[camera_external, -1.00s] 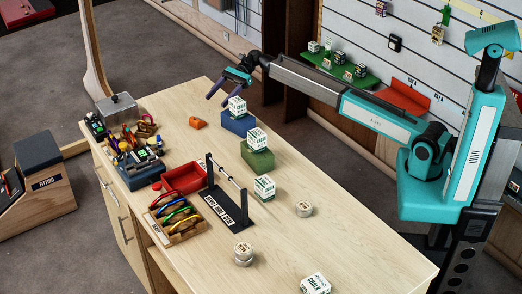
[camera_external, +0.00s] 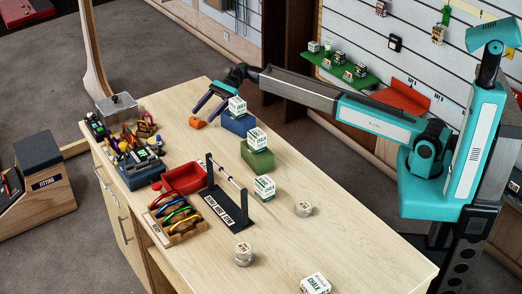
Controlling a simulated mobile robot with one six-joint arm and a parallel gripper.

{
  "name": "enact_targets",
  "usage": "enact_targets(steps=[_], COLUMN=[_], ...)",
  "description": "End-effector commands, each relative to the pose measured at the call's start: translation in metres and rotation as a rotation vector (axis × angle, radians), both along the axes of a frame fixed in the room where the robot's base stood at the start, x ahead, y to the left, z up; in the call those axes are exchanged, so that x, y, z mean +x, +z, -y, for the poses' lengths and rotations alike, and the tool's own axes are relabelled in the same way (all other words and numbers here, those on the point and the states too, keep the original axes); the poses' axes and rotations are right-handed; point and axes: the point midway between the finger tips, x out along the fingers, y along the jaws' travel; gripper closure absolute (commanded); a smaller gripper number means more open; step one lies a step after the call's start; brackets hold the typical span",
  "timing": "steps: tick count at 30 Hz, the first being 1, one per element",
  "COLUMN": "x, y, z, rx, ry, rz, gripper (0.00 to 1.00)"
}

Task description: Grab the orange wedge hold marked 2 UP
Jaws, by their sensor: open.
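A small orange wedge hold (camera_external: 197,123) lies on the wooden bench top near its far end. Its marking is too small to read. My gripper (camera_external: 203,109) reaches in from the right, fingers pointing down and to the left, just above the hold in the picture. The fingers are apart with nothing seen between them. I cannot tell the exact height of the fingertips over the bench.
A blue block (camera_external: 237,126) with a chalk box (camera_external: 237,106) on it stands close to the right of my gripper. A green block (camera_external: 257,159) with another chalk box is nearer. A red tray (camera_external: 184,179) and tool holders line the left edge. Bench around the hold is clear.

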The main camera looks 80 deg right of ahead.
Motion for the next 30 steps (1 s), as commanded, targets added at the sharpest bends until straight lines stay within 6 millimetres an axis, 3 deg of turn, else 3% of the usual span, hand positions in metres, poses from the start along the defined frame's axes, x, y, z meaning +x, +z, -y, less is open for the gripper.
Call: enact_targets(steps=[11,24,30], x=[0.001,0.026,0.029], y=[-0.001,-0.016,-0.019], z=[-0.002,-0.035,-0.040], rx=[0.000,0.000,0.000], ry=[0.001,0.002,0.001], rz=[0.000,-0.001,0.000], gripper=[0.36,0.36,0.36])
